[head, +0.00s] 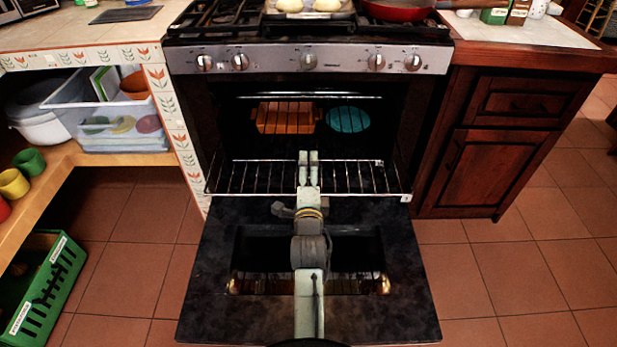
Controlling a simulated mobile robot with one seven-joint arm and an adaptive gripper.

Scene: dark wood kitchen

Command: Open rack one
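The oven (310,58) stands in the middle with its dark door (215,270) lowered flat toward me. A lower wire rack (250,178) shows in the cavity, its front edge near the opening. A higher wire rack (316,96) sits further in and above. My gripper (308,156) is in front of the opening, its two pale fingers close together and pointing inward over the middle of the lower rack. My gripper and wrist cover the middle of that rack's front edge. I cannot tell whether the fingers touch the rack or grip a wire.
A red pan (400,10) is on the stove top. Dark cabinets (505,140) stand on the right, open shelves on the left, a green crate (45,285) on the floor.

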